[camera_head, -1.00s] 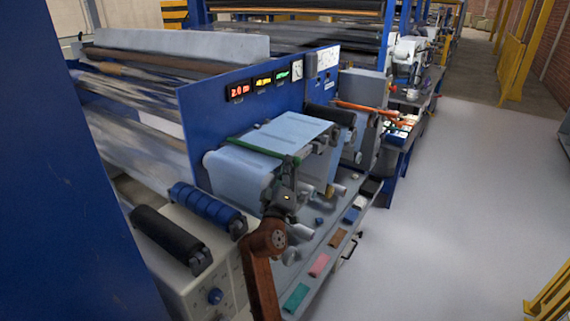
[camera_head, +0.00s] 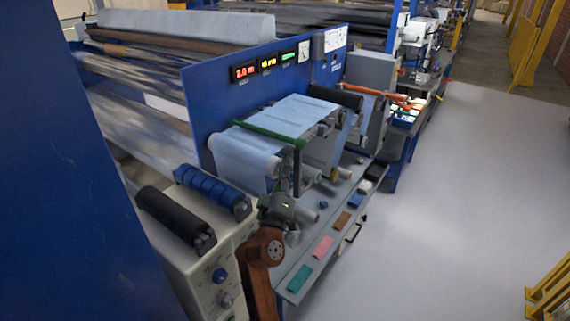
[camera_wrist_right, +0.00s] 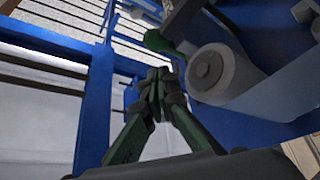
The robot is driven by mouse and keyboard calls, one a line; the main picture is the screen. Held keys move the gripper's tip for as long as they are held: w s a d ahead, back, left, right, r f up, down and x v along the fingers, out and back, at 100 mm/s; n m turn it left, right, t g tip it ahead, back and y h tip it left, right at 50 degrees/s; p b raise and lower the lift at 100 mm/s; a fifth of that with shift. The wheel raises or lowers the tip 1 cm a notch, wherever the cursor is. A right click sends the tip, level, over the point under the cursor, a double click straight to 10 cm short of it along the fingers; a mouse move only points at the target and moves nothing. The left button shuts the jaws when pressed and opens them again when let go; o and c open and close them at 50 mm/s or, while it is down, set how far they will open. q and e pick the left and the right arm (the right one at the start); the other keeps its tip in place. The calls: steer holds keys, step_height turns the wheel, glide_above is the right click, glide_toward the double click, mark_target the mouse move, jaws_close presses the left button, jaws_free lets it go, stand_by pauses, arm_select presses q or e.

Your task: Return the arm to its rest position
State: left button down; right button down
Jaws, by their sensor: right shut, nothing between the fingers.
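My right arm (camera_head: 262,258), with its brown link, rises from the bottom of the head view in front of the film machine. My right gripper (camera_head: 297,158) points upward beside the light-blue film (camera_head: 245,155) on its rollers, near the right end of a green bar (camera_head: 268,135). In the right wrist view its dark green fingers (camera_wrist_right: 158,78) are together with nothing between them. The green bar's end (camera_wrist_right: 160,42) and a pale roller (camera_wrist_right: 210,72) lie just beyond and to the right; contact cannot be told. My left gripper is in neither view.
A blue roller (camera_head: 212,190) and a black roller (camera_head: 175,218) stand left of the arm. A shelf (camera_head: 318,242) with several coloured blocks runs to the right. A blue panel (camera_head: 225,92) with displays stands behind.

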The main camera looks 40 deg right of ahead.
steer(key=s+d+f+g+y, duration=0.15)
steer(key=s+f, duration=0.25)
steer(key=f, duration=0.6)
steer(key=s+d+f+m+g+y, duration=0.1)
steer(key=s+f+y, duration=0.2)
steer(key=f, duration=0.6)
steer(key=s+d+f+g+y, duration=0.2)
steer(key=s+f+y, duration=0.15)
steer(key=f, duration=0.65)
steer(key=s+a+f+g+y, duration=0.25)
steer(key=s+a+f, duration=0.25)
steer(key=s+f, duration=0.7)
steer(key=s+a+f+g+y, duration=0.2)
steer(key=s+a+f+y, duration=0.1)
steer(key=s+a+f, duration=0.3)
steer(key=s+a+f+g+y, duration=0.25)
steer(key=s+a+f, duration=0.2)
steer(key=s, duration=0.45)
step_height(320, 180, down, 28)
steer(key=s+f+n, duration=0.1)
steer(key=s, duration=0.1)
steer(key=s+f+n+g, duration=0.1)
steer(key=s+f+g, duration=0.1)
steer(key=s+f, duration=1.5)
steer(key=s, duration=0.3)
steer(key=shift+a+f+y, duration=0.2)
steer(key=shift+f+y, duration=0.1)
steer(key=shift+f, duration=0.05)
